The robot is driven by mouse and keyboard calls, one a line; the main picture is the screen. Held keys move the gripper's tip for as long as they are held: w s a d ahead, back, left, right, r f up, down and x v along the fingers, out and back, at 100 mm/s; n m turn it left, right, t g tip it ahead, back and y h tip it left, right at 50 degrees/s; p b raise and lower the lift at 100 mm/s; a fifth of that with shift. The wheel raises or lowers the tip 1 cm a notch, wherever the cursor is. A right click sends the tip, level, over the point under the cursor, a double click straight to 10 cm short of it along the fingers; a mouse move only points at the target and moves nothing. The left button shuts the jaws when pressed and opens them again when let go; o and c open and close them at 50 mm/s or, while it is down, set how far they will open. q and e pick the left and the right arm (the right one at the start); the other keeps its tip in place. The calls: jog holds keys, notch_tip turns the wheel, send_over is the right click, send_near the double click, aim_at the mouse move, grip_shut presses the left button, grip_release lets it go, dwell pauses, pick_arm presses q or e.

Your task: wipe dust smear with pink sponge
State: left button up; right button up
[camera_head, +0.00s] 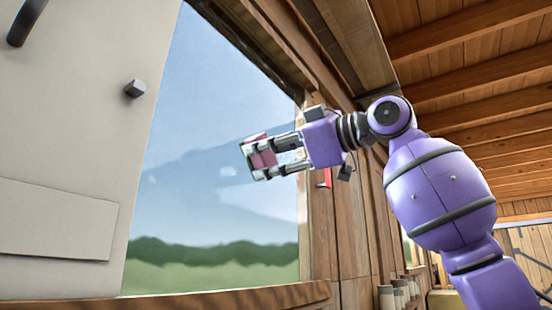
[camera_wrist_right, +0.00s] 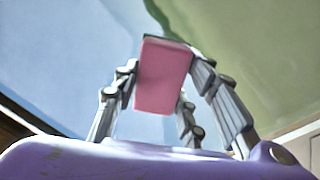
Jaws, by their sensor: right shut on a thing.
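The pink sponge (camera_head: 262,155) is held between the fingers of my right gripper (camera_head: 260,158), in front of the window pane (camera_head: 215,90). In the right wrist view the sponge (camera_wrist_right: 163,76) sits between the fingertips of the gripper (camera_wrist_right: 165,75), with the pane behind it. I cannot tell whether the sponge touches the glass. A faint greyish, hazy area with small pale patches (camera_head: 228,171) shows on the pane just left of the sponge. I cannot clearly tell the dust smear from the scenery behind. My left gripper is not in view.
A pale panel (camera_head: 75,130) with a dark handle and a small knob (camera_head: 135,88) stands left of the window. A wooden sill (camera_head: 220,298) runs below, and a wooden post (camera_head: 345,220) stands at the right. Small containers (camera_head: 400,292) stand at lower right.

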jog(key=shift+s+a, duration=0.6)
jog(key=shift+s, duration=0.2)
jog(key=shift+s+a, duration=0.6)
jog(key=shift+s, duration=0.2)
jog(key=shift+w+d, duration=3.25)
jog(key=shift+w, duration=1.3)
jog(key=shift+s+a+r, duration=0.1)
jog(key=shift+s+a, duration=1)
jog(key=shift+s, duration=0.4)
jog(key=shift+s+a, duration=1.05)
jog(key=shift+s, duration=0.5)
jog(key=shift+s+a+r, duration=0.1)
jog(key=shift+s+a, duration=1)
jog(key=shift+s, duration=0.4)
jog(key=shift+d, duration=0.1)
jog(key=shift+v, duration=2.95)
